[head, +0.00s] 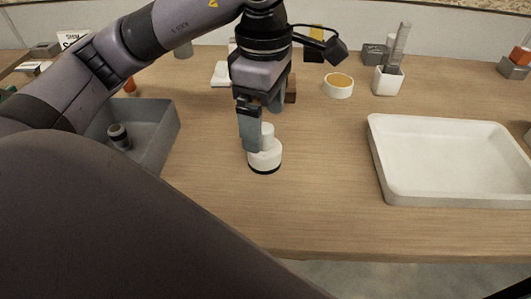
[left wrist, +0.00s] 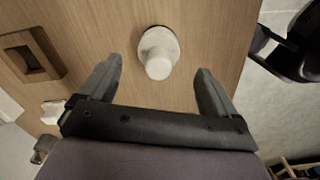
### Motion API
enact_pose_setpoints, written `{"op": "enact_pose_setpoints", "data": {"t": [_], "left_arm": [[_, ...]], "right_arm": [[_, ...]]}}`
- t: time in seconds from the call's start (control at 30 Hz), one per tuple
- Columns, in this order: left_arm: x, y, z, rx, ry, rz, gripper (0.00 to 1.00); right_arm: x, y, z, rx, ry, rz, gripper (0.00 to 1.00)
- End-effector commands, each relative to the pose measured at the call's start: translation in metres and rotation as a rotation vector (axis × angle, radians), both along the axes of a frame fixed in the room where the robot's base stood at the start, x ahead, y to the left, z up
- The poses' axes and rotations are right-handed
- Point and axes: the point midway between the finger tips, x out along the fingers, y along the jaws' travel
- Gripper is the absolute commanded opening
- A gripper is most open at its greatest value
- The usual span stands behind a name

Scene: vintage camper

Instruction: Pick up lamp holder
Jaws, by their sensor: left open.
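The lamp holder (head: 266,158) is a white round piece with a dark base rim and a narrower neck, standing upright on the wooden table (head: 310,218). My left gripper (head: 262,140) points down just above and behind it, and one finger hides part of its neck. In the left wrist view, the lamp holder (left wrist: 159,52) shows beyond the gap between the two spread fingers of my left gripper (left wrist: 158,80). The jaws are open and empty. My right gripper is in neither view.
A white tray (head: 384,180) stands at the right, and a grey bin (head: 166,135) with a dark cylindrical part (head: 119,137) stands at the left. A tape roll (head: 339,88) and a white cup (head: 388,82) stand at the back. The table front is clear.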

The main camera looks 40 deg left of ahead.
Motion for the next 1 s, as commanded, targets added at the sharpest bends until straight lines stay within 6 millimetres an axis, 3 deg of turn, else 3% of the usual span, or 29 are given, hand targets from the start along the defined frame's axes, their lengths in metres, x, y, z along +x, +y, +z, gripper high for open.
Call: {"op": "enact_pose_setpoints", "data": {"t": [0.3, 0.67, 0.87, 1.0], "left_arm": [[0.000, 0.001, -0.039, -0.001, 0.003, -0.002, 0.92], [0.000, 0.001, -0.044, 0.000, 0.000, -0.002, 0.92], [0.000, 0.001, -0.044, 0.000, 0.000, -0.002, 0.26], [0.000, 0.001, -0.044, -0.001, -0.001, -0.001, 0.24]], "right_arm": [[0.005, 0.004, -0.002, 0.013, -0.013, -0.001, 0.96], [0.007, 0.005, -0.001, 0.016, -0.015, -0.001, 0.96], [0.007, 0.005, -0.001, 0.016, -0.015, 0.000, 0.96], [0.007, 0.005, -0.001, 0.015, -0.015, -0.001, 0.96]]}}
